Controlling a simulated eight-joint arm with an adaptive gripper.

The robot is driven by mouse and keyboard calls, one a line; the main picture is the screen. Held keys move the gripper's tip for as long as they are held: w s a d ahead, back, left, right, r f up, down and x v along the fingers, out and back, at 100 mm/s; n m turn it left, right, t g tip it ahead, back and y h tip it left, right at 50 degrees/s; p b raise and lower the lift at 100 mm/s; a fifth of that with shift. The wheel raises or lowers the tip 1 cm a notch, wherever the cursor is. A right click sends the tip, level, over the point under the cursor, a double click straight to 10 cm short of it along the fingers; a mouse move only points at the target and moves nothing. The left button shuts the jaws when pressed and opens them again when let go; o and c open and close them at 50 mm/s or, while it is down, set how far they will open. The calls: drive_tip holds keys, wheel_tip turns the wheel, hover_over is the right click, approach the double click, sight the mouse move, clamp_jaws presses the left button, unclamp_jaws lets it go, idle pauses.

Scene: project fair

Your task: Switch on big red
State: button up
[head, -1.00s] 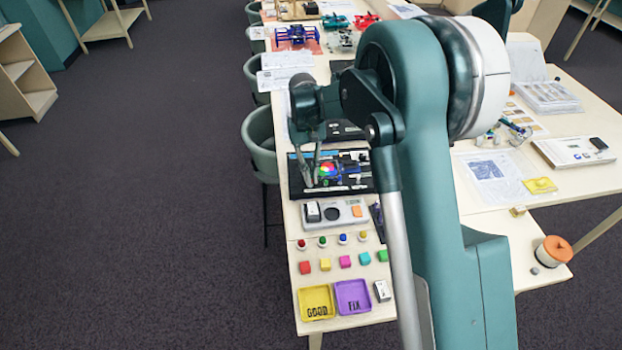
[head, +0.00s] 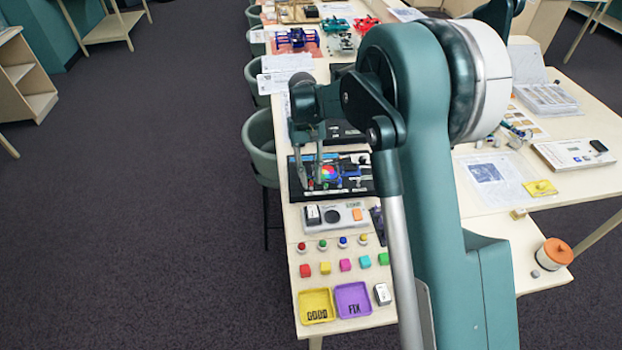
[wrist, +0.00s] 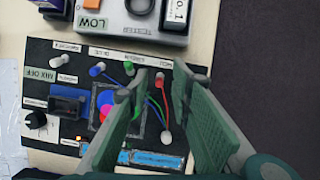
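A small red toggle (wrist: 160,76) stands at the end of a row on a black board (wrist: 75,50), with a red wire running from it. In the wrist view it lies between the tips of my gripper (wrist: 162,72), which is open and empty. I cannot tell whether a finger touches the toggle or which way it is tipped. In the head view my gripper (head: 311,184) is over the left part of the board (head: 357,188), where the toggle is too small to make out. No label reading "big red" is legible.
Green (wrist: 129,67), blue (wrist: 97,69) and white (wrist: 60,60) toggles stand in the same row. A knob (wrist: 36,120) and a colour display (wrist: 105,106) are on the board. A grey tester box (wrist: 125,22) lies beside it. Dark floor (wrist: 270,70) shows past the table edge.

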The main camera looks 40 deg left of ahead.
drive_tip(key=v, duration=1.1)
drive_tip(key=shift+f, duration=0.1)
drive_tip(key=shift+d, duration=0.1)
